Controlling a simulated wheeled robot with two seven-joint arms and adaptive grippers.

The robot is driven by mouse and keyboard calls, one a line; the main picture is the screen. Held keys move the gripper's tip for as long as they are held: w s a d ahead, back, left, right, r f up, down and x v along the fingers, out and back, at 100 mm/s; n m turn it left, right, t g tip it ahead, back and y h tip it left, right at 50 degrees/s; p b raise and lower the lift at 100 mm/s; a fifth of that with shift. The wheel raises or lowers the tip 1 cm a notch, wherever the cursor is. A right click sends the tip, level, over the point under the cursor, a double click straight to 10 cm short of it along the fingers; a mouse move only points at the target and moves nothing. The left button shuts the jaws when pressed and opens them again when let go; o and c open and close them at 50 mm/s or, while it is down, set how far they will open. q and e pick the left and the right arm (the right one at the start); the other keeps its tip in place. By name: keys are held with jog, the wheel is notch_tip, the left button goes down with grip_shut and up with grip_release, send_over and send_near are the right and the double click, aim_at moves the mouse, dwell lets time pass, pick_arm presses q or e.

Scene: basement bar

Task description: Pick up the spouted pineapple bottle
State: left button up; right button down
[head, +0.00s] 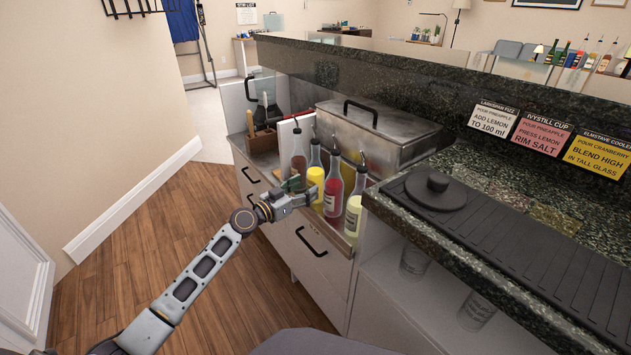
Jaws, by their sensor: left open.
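Several clear spouted bottles stand in a row on the lower steel counter in the head view. One holds bright yellow liquid (316,177), one holds red liquid (333,190), and the nearest holds pale yellow liquid (353,212). Another bottle (298,162) stands at the far end. The labels are too small to read, so I cannot tell which yellow one is pineapple. My left gripper (309,194) is open and empty at the counter's front edge, close to the bright yellow and red bottles. It hides part of their lower bodies. My right gripper is out of view.
A lidded steel box (365,140) stands behind the bottles. A wooden utensil holder (262,141) is farther along. The raised granite bar (455,110) bounds the back. A black ribbed mat (540,265) with a round lid (436,188) covers the nearer counter. Wooden floor lies open at left.

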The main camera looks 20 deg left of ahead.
aim_at(309, 186)
pick_arm(q)
jog(key=shift+w, duration=0.1)
dwell(0.3)
jog(key=shift+w+d, duration=0.45)
jog(key=shift+w, duration=0.1)
jog(key=shift+x, duration=1.05)
jog(key=shift+w+d, duration=0.35)
jog(key=shift+w, duration=0.15)
jog(key=shift+w+d, duration=0.15)
jog(key=shift+w, duration=0.05)
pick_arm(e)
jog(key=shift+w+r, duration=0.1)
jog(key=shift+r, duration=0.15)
pick_arm(q)
jog(key=c, duration=0.9)
jog(key=shift+r, duration=0.1)
jog(key=c, duration=0.3)
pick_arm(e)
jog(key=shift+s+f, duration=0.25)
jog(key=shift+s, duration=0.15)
